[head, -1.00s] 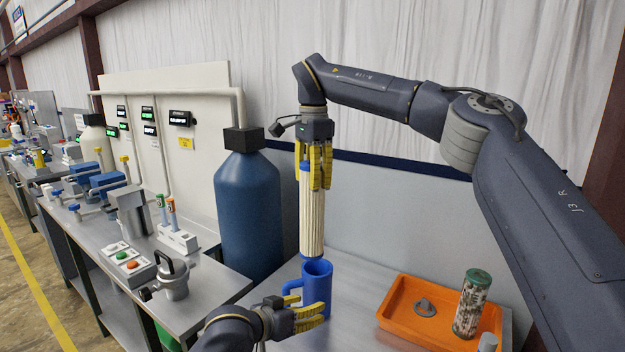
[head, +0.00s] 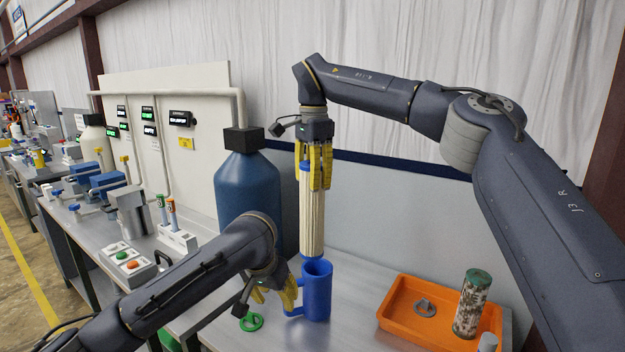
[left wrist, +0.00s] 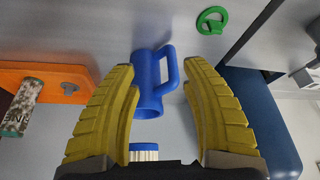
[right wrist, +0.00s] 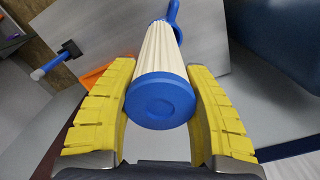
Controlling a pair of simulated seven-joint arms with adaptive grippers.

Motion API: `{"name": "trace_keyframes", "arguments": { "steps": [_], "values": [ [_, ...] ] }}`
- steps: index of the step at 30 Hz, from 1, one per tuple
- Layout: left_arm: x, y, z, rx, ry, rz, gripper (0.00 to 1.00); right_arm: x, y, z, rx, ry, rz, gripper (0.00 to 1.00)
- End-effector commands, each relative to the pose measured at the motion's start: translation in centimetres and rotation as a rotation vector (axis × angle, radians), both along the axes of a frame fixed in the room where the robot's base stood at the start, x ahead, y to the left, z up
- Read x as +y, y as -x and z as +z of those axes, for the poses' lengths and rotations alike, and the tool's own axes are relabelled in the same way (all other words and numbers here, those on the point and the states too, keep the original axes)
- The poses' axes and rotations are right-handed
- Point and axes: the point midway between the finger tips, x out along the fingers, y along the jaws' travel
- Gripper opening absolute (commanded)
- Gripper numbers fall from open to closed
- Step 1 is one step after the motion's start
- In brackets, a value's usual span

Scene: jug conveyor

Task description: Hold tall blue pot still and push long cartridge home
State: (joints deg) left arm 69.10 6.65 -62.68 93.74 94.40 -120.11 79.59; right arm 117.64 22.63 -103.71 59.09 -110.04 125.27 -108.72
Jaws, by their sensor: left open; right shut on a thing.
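The tall blue pot (head: 317,292) stands upright on the metal table, its handle toward the left in the head view. My left gripper (head: 272,296) is open beside the handle; in the left wrist view the pot (left wrist: 150,88) lies ahead between the spread fingers, apart from them. The long cartridge (head: 312,215), cream and pleated with blue ends, is upright above the pot. Its lower end is at the pot's mouth; I cannot tell how far inside. My right gripper (head: 314,168) is shut on the cartridge's upper part, and its blue end cap (right wrist: 163,100) faces the right wrist camera.
An orange tray (head: 390,318) at the right holds a grey ringed part (head: 424,307) and a dirty patterned cartridge (head: 472,303). A green ringed part (head: 251,322) lies left of the pot. A large blue tank (head: 250,195) stands behind.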

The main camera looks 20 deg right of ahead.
Motion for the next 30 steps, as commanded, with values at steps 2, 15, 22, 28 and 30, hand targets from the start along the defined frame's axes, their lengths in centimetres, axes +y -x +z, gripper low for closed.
{"name": "trace_keyframes", "arguments": {
  "steps": [2, 15, 22, 28, 30],
  "values": [
    [0.0, -0.1, -0.3, 0.002, -0.007, 0.002, 0.47, 0.0, 0.0, 0.0, 0.000, 0.000, 0.000, 0.01],
    [-1.0, -1.6, -4.8, 0.004, -0.007, 0.004, 0.47, 0.0, 0.0, 0.0, 0.000, 0.000, 0.000, 0.01],
    [-1.6, -2.5, -7.4, 0.004, -0.005, 0.004, 0.47, 0.0, 0.0, 0.0, 0.000, 0.000, 0.000, 0.01],
    [-2.0, -3.1, -9.2, 0.003, -0.007, 0.004, 0.47, 0.0, 0.0, 0.0, 0.000, 0.000, 0.000, 0.01],
    [-2.1, -3.3, -9.7, 0.002, -0.006, 0.002, 0.47, 0.0, 0.0, 0.0, -0.001, 0.000, 0.000, 0.01]
  ]
}}
